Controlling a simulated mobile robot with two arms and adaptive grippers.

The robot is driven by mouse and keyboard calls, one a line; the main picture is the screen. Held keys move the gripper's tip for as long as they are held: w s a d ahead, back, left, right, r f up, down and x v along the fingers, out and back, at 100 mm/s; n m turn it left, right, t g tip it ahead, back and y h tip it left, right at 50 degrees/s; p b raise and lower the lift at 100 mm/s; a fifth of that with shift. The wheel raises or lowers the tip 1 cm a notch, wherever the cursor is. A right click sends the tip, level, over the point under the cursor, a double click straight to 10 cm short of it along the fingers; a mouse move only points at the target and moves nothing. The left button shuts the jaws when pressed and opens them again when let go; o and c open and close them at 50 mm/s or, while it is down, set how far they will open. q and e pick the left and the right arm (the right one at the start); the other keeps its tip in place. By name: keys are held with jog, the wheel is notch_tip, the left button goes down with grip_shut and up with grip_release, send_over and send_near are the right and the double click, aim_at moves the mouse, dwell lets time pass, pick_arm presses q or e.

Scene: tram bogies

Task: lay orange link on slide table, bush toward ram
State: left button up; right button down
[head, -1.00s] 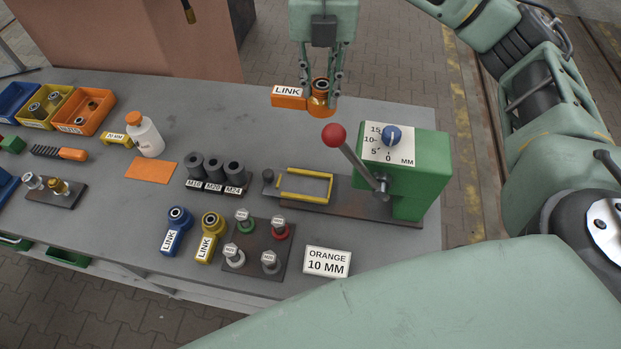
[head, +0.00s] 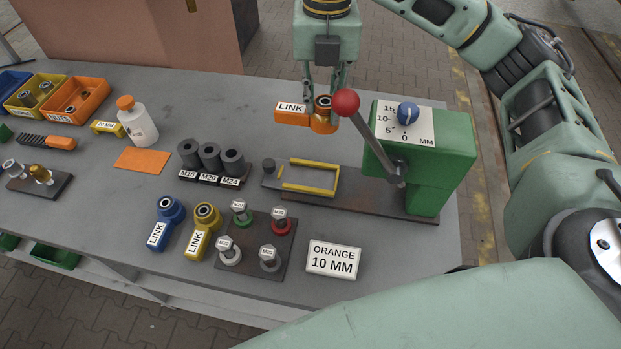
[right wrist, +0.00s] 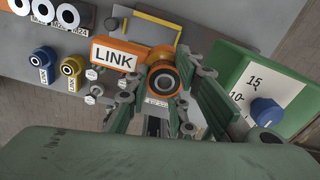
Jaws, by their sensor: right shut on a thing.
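The orange link (head: 294,118) is held in my right gripper (head: 322,100), above the bench behind the slide table. Its bush end sits between the fingers on the right and its labelled arm points left. In the right wrist view the link (right wrist: 118,54) shows its bush (right wrist: 162,82) between the gripper's fingers (right wrist: 160,95). The press has a lever with a red ball (head: 346,102) and a blue dial (head: 408,113). The ram is not clearly seen. My left gripper is not in view.
A blue link (head: 167,222) and a yellow link (head: 202,231) lie left of a dark plate with several bolts (head: 262,260). A sign reading ORANGE 10 MM (head: 333,260) stands at the front. Sockets (head: 210,160) stand left of the slide table. The lever rises close to the held link.

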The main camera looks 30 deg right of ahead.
aim_at(323, 122)
notch_tip(323, 122, down, 18)
jog(key=p, duration=0.3)
jog(key=shift+r, duration=0.15)
jog(key=c, duration=1.5)
grip_release()
jog(key=shift+r, duration=0.45)
notch_tip(323, 122, up, 11)
jog(key=shift+r+b, duration=0.1)
jog(key=shift+b, duration=1.15)
jog(key=shift+d, duration=0.1)
